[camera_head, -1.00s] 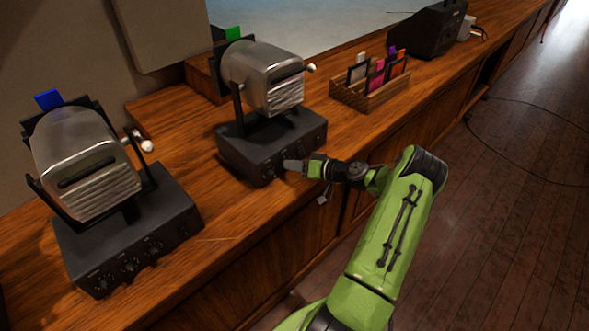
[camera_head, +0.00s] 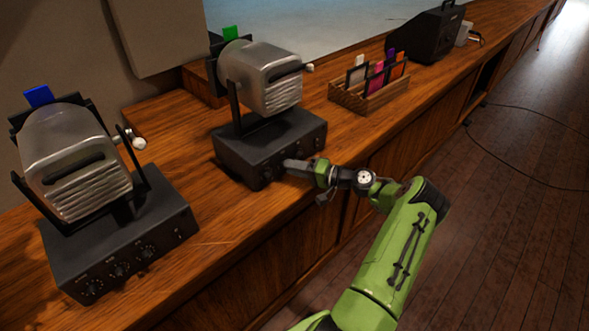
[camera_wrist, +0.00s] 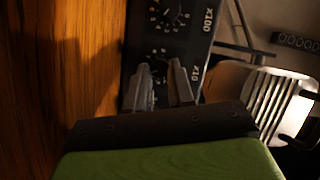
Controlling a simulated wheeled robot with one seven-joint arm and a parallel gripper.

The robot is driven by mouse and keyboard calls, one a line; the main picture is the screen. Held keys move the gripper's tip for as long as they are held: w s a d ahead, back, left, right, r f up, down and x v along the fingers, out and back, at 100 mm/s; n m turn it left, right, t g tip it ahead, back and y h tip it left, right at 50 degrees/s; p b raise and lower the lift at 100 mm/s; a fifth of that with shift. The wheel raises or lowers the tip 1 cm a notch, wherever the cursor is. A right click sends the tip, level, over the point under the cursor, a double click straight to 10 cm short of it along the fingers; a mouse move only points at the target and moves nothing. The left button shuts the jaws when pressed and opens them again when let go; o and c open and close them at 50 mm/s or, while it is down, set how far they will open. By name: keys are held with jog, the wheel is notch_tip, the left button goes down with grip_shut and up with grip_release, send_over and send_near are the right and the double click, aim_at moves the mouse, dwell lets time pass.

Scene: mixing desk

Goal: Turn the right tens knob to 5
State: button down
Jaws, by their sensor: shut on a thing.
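The right black control box (camera_head: 245,158) stands on the wooden desk, with a silver lamp-like housing above it and several knobs on its front. My gripper (camera_head: 290,164) is at that front face, low on the panel. In the wrist view, the x10 tens knob's dial (camera_wrist: 157,54) shows just beyond my gripper (camera_wrist: 160,70). Its fingers are shut on the tens knob, which they mostly hide. I cannot read the knob's setting. The x100 dial (camera_wrist: 167,14) shows above it in that view.
A similar box (camera_head: 75,255) with its own knobs stands at the left. A wooden card holder (camera_head: 372,98) and a black case (camera_head: 428,32) are farther right on the desk. Open floor (camera_head: 500,220) lies to the right.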

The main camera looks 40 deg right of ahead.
dwell(0.4)
jog(key=c, duration=1)
grip_release()
jog(key=shift+s, duration=0.1)
jog(key=p+v, duration=0.1)
jog(key=v, duration=1.4)
jog(key=shift+s+d+p, duration=0.2)
jog(key=shift+s+p, duration=0.1)
